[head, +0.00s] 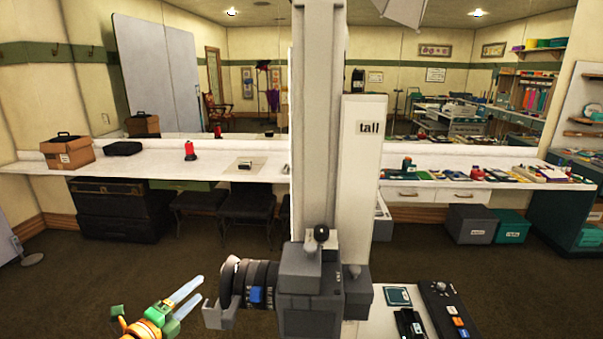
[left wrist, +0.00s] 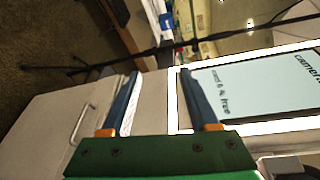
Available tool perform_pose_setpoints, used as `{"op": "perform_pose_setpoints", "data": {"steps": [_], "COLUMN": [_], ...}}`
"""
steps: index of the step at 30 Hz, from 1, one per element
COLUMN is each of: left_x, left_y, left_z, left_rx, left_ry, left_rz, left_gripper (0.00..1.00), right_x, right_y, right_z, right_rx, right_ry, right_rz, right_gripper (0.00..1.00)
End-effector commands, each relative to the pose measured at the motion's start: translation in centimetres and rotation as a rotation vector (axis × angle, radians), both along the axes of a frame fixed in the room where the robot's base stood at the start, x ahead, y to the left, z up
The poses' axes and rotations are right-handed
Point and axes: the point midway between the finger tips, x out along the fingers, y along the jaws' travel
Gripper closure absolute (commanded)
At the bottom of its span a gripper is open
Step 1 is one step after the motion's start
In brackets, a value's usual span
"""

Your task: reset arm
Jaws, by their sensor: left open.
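My left gripper (head: 200,289) is at the bottom left of the head view, with an orange and green body and two pale blue fingers. The fingers are apart with nothing between them. In the left wrist view the same gripper (left wrist: 160,75) shows its green base and two dark blue fingers, spread and empty. In the head view it is left of a dark camera-like device (head: 308,295) with a ringed lens, apart from it in the picture. My right gripper does not show in either view.
A tall pale column (head: 318,120) and a panel marked "tall" (head: 363,180) stand in the middle. A long white counter (head: 240,172) runs behind, with a cardboard box (head: 68,152) and a red item (head: 190,151). The left wrist view shows a framed panel (left wrist: 250,90) and a cabinet handle (left wrist: 82,124).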

Motion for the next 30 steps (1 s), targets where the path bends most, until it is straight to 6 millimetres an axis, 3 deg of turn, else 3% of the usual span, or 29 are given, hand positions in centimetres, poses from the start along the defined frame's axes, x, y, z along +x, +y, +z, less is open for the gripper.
{"op": "perform_pose_setpoints", "data": {"steps": [1,3,5,6,8,9,13,15,18,21,24,30], "left_x": [-1.5,-4.5,-7.8,-10.3,-14.6,-17.7,-29.1,-35.0,-41.9,-45.9,-47.5,-47.6], "left_y": [-0.3,-0.6,-1.0,-1.3,-2.0,-2.6,-5.3,-6.9,-9.0,-10.3,-10.9,-10.9], "left_z": [-5.7,-12.6,-18.1,-21.6,-26.4,-29.3,-36.8,-39.3,-41.2,-41.9,-42.0,-42.0], "left_rx": [-0.125,-0.297,-0.426,-0.506,-0.612,-0.676,-0.85,-0.916,-0.974,-1.003,-1.012,-1.011], "left_ry": [0.115,0.275,0.408,0.493,0.618,0.697,0.942,1.051,1.167,1.23,1.255,1.255], "left_rz": [0.078,0.21,0.329,0.41,0.538,0.626,0.922,1.076,1.256,1.367,1.412,1.413], "left_gripper": [0.39,0.39,0.39,0.39,0.39,0.39,0.39,0.39,0.39,0.39,0.39,0.39], "right_x": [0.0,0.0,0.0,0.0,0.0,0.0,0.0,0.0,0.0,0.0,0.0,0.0], "right_y": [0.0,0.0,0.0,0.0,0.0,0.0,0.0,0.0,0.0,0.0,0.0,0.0], "right_z": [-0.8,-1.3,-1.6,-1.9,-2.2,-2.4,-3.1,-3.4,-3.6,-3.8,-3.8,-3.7], "right_rx": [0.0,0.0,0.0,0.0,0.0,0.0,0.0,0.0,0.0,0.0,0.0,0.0], "right_ry": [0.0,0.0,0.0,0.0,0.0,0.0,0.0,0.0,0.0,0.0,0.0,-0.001], "right_rz": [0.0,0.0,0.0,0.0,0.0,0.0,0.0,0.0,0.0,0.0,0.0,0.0], "right_gripper": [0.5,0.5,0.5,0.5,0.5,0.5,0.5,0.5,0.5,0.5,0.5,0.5]}}
